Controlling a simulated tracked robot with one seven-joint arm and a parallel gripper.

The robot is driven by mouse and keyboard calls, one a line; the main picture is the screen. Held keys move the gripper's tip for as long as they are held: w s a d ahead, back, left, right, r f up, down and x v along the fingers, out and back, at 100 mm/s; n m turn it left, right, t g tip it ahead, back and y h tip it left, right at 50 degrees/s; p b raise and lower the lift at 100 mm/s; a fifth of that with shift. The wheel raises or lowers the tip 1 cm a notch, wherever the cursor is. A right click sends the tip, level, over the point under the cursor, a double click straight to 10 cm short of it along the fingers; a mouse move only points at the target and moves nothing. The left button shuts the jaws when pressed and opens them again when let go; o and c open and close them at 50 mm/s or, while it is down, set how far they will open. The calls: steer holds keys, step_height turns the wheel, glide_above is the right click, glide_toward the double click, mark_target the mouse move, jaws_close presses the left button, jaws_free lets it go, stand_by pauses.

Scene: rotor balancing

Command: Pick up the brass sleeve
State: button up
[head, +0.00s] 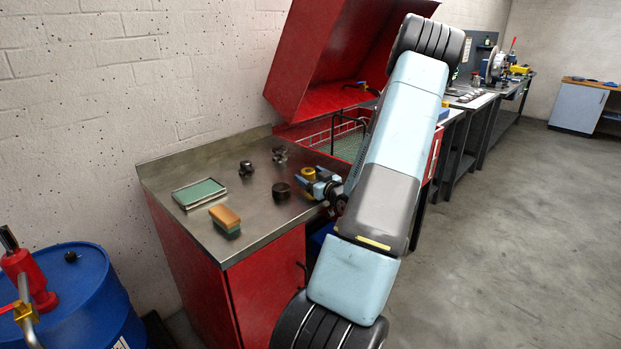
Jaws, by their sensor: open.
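The brass sleeve (308,172) shows as a short yellow-gold ring on the right part of the steel worktop (188,163). My gripper (314,181) is low over the worktop, right at the sleeve, with its fingers open. The fingers and blue gripper parts overlap the sleeve's lower and right side in the head view. I cannot tell whether the fingers touch it or stand around it. My arm crosses the picture from top to bottom, to the right of the sleeve.
Dark round parts (281,190) (246,168) (279,154) stand left of the sleeve. A green-lined tray (198,193) and a sponge (225,217) lie further left. A red washer with raised lid (325,60) is behind. A blue drum (75,295) stands front left. Floor at right is clear.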

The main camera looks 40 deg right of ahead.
steer(key=shift+w, duration=0.1)
steer(key=shift+c, duration=0.3)
steer(key=c, duration=1.3)
steer(key=shift+c, duration=0.5)
steer(key=shift+r, duration=0.25)
steer(key=s+a, duration=0.1)
steer(key=s, duration=1.7)
steer(key=shift+a, duration=0.4)
